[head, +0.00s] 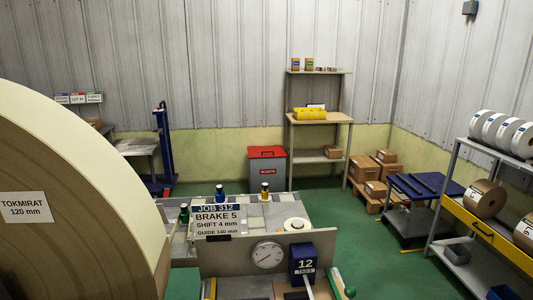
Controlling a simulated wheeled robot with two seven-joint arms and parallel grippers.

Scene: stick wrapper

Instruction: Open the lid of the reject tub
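The reject tub (267,174) is a grey bin with a red lid (267,152) and a small red label on its front. It stands on the green floor near the back wall, left of a wooden shelf bench. The lid looks shut and lies flat on top. The tub's lower part is partly hidden by the machine in front. Neither of my grippers shows in the head view.
A huge paper roll (70,200) fills the left side. A machine with a job sign (218,222) and a dial gauge (267,255) stands in front. A wooden bench (320,118) is beside the tub. Green floor (335,200) is clear right of the machine.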

